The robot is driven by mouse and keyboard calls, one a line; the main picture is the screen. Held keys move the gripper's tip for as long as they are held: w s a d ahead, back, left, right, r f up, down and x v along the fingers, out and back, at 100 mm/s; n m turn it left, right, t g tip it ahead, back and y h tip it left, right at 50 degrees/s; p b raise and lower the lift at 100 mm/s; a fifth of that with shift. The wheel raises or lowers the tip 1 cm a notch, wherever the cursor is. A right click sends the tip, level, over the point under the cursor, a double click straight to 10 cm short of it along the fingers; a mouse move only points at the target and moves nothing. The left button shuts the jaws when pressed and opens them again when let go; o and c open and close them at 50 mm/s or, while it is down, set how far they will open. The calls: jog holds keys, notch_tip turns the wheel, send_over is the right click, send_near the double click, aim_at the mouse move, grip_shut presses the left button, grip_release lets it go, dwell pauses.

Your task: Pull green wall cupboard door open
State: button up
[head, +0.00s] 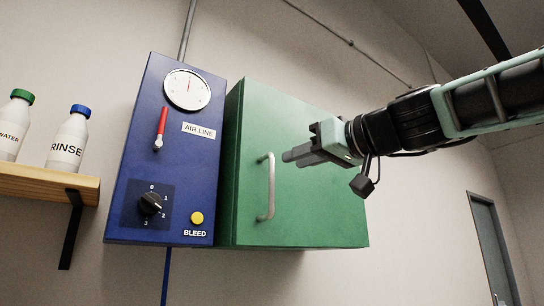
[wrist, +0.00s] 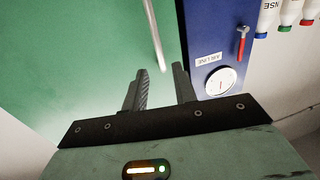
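The green wall cupboard door (head: 315,200) looks closed, flush on its cupboard (head: 233,130). Its light vertical bar handle (head: 268,188) is near the door's left edge. My gripper (head: 292,157) is in front of the door, to the right of the handle's upper end in the head view, and seems apart from it. In the wrist view the fingers of my gripper (wrist: 160,82) are spread with nothing between them. There the handle (wrist: 155,35) lies beyond the fingertips, against the green door (wrist: 80,60).
A blue air line panel (head: 130,175) adjoins the cupboard's left side, with a gauge (head: 187,89), red lever (head: 161,128), black knob (head: 151,204) and yellow button (head: 197,218). A wooden shelf (head: 45,184) with bottles is at far left. Space in front of the door looks clear.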

jog(key=p+x, duration=0.3)
jog(key=x, duration=0.5)
jog(key=shift+f, duration=0.1)
grip_shut()
